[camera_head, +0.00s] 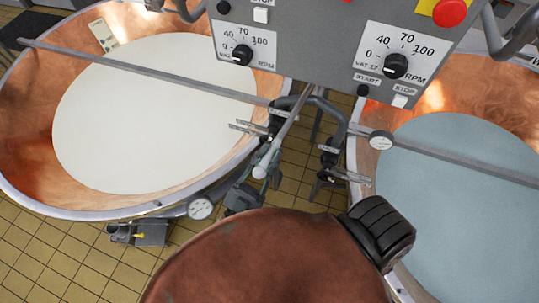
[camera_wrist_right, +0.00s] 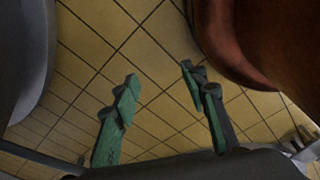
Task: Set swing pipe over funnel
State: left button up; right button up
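A grey rod or pipe with a pale rounded end (camera_head: 262,172) slopes down between the two vats, below the control panel. A bent dark pipe (camera_head: 325,104) arches beside it; I cannot tell which of these is the swing pipe. I cannot make out a funnel in either view.
The left copper vat (camera_head: 30,150) holds white liquid, the right copper vat (camera_head: 440,106) bluish liquid. Long bars cross both. A grey control panel (camera_head: 310,50) with dials hangs above the gap. Round gauges sit at the rims. Yellow tiled floor (camera_head: 60,255) shows at lower left.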

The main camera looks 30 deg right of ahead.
pick_arm(q)
jog(key=o, duration=0.5)
jog(key=shift+w, duration=0.1)
jog(key=shift+a+f, duration=0.3)
jog(key=shift+f, duration=0.1)
jog(key=v, duration=1.1)
jog(key=shift+a, duration=0.1)
pick_arm(e)
jog(key=shift+s, duration=0.6)
